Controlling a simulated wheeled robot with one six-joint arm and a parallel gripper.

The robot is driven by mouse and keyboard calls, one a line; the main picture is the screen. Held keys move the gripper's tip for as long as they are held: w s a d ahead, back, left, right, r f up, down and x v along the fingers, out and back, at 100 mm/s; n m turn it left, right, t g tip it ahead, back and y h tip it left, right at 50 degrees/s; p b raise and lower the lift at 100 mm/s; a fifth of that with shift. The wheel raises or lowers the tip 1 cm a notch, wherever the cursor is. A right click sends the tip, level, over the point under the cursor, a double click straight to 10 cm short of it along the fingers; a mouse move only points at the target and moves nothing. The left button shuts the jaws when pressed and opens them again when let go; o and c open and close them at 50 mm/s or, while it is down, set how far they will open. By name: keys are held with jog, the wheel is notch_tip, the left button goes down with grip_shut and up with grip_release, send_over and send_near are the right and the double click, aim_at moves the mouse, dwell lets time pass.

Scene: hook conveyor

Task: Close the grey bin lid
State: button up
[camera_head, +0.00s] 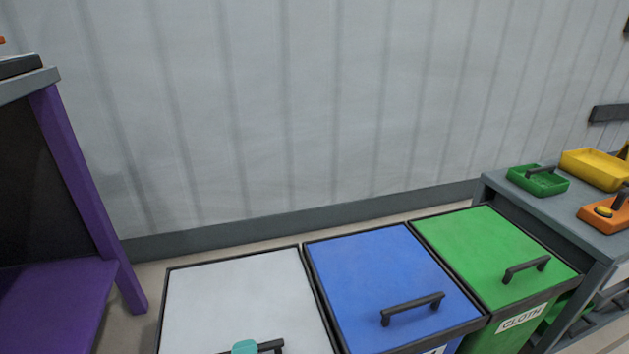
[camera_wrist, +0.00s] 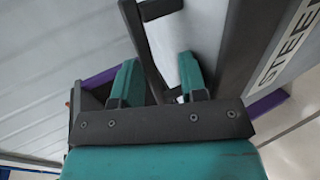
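The grey lid (camera_head: 235,300) is pale, with a dark rim. In the head view it lies flat beside the blue lid and looks shut. Its dark handle (camera_head: 270,346) is at the lower picture edge, partly hidden by a teal fingertip of my gripper (camera_head: 245,347). In the wrist view, my gripper (camera_wrist: 158,60) has its two teal fingers apart, one on each side of the dark handle bar (camera_wrist: 137,35). A gap seems to show beside the bar. The pale lid surface (camera_wrist: 172,40) lies just beyond, and the bin's label reads "STEEL".
A bin with a blue lid (camera_head: 375,275) and one with a green lid (camera_head: 490,250) labelled "CLOTH" stand to the right, both shut. A grey table (camera_head: 505,190) with trays stands at the far right. A purple frame (camera_head: 80,180) stands at left, and a wall behind.

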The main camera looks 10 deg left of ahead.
notch_tip(320, 180, up, 20)
jog(key=p, duration=1.6)
jog(key=w+d+f+m+h+b, duration=0.4)
jog(key=w+d+h+b, duration=0.15)
jog(key=w+d, duration=0.2)
jog(key=d+r+m+g+p, duration=0.4)
jog(key=d+r+m+g, duration=0.6)
jog(key=d, duration=0.5)
jog(key=s+d+r+m+g+y+p, duration=0.2)
jog(key=s+d+r+y, duration=0.3)
jog(key=s+r, duration=0.75)
notch_tip(320, 180, up, 24)
jog(key=d+p, duration=0.1)
jog(key=p, duration=2.1)
jog(key=shift+s+n+p, duration=0.15)
jog(key=shift+n+p, duration=0.15)
jog(key=shift+p, duration=0.1)
